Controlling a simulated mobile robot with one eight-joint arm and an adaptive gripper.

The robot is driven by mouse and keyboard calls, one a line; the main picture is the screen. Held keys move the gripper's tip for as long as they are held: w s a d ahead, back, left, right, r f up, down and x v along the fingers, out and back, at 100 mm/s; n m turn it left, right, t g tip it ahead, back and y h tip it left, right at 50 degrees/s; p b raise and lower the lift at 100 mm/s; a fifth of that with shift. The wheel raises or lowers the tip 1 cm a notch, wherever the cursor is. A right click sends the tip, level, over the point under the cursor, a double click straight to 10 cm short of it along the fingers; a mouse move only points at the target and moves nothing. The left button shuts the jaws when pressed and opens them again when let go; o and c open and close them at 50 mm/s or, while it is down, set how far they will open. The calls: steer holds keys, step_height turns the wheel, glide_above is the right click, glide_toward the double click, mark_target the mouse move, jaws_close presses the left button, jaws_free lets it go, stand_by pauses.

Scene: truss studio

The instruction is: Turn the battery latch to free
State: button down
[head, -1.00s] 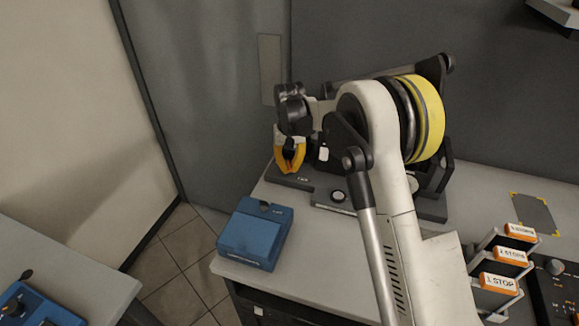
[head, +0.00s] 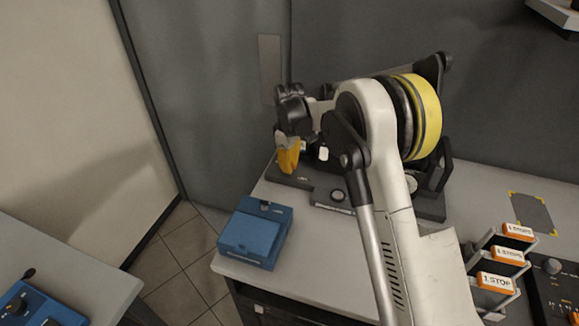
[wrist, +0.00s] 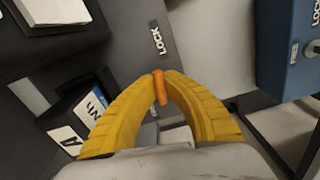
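My gripper (head: 289,160), with its yellow fingers, points down at the back left of the table, over a dark base. In the wrist view my gripper (wrist: 161,80) has its fingertips closed together on a small orange lever, the battery latch (wrist: 161,92). A white LOCK label (wrist: 158,41) is on the dark surface just beyond the fingertips. A partly cut-off label beginning "UN" (wrist: 96,103) lies to the left, partly behind the left finger. In the head view the latch is hidden by the gripper.
A blue box (head: 255,235) stands at the table's front left; it also shows at the right of the wrist view (wrist: 285,50). Orange-labelled holders (head: 497,282) and a dark control panel (head: 553,285) are at the right. A dark wall stands behind the table (head: 320,265).

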steer(key=shift+n, duration=0.8)
steer(key=c, duration=1.5)
jaws_free()
steer(key=shift+a, duration=0.1)
step_height(320, 180, up, 12)
